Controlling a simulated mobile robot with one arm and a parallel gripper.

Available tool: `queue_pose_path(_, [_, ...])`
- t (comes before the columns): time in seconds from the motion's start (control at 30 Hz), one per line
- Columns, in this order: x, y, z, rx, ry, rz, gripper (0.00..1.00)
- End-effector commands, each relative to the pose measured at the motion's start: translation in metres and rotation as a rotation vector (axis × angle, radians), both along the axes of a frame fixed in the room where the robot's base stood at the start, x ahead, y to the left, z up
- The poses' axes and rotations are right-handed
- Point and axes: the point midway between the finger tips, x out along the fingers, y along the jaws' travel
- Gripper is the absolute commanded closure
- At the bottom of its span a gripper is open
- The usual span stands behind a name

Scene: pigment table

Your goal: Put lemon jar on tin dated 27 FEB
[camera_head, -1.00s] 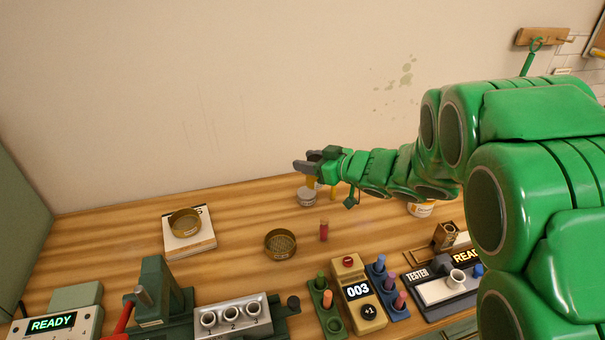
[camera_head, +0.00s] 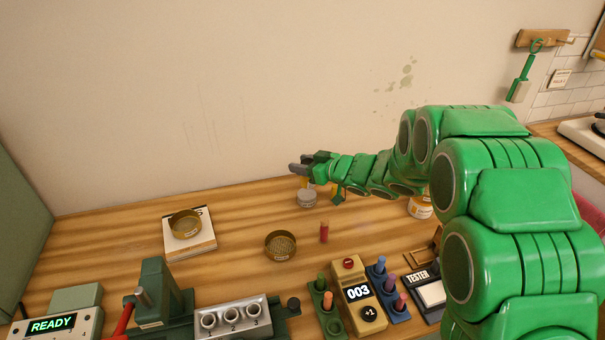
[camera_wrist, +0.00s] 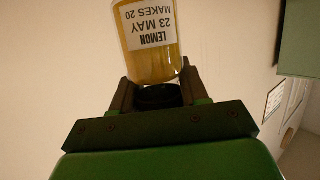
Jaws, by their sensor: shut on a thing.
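My gripper (camera_head: 300,169) is shut on the lemon jar and holds it above the back of the table. In the wrist view the jar (camera_wrist: 150,45) is yellow, with a white label reading LEMON, 23 MAY, MAKES 20; it sits between the fingers of my gripper (camera_wrist: 155,90). In the head view my gripper mostly hides the jar, with a bit of yellow below the fingers. A small grey round tin (camera_head: 307,200) stands on the table just below the gripper; whether the jar touches it I cannot tell. No 27 FEB date is readable.
A sieve (camera_head: 281,246) and a red vial (camera_head: 324,232) stand in front of the tin. Another sieve (camera_head: 185,224) lies on a book (camera_head: 203,243) at left. An orange-labelled jar (camera_head: 420,208) is at right. Devices and racks line the front, including a counter (camera_head: 358,295).

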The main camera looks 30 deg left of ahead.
Motion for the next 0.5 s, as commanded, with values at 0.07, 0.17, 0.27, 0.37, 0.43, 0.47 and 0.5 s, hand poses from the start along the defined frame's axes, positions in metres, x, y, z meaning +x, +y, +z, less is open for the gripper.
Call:
queue_pose_path(0.07, [0.002, 0.002, -0.003, 0.001, 0.000, 0.000, 0.90])
queue_pose_path(0.17, [0.003, 0.002, -0.004, 0.001, 0.000, 0.000, 0.90])
queue_pose_path(0.27, [0.004, 0.004, -0.007, 0.001, 0.000, 0.000, 0.90])
queue_pose_path(0.37, [0.007, 0.006, -0.014, 0.000, 0.002, 0.000, 0.90])
queue_pose_path(0.43, [0.006, 0.006, -0.024, 0.001, 0.005, -0.001, 0.90])
queue_pose_path(0.47, [0.006, 0.006, -0.028, 0.001, 0.005, -0.001, 0.90])
queue_pose_path(0.5, [0.006, 0.006, -0.033, 0.001, 0.005, -0.001, 0.90])
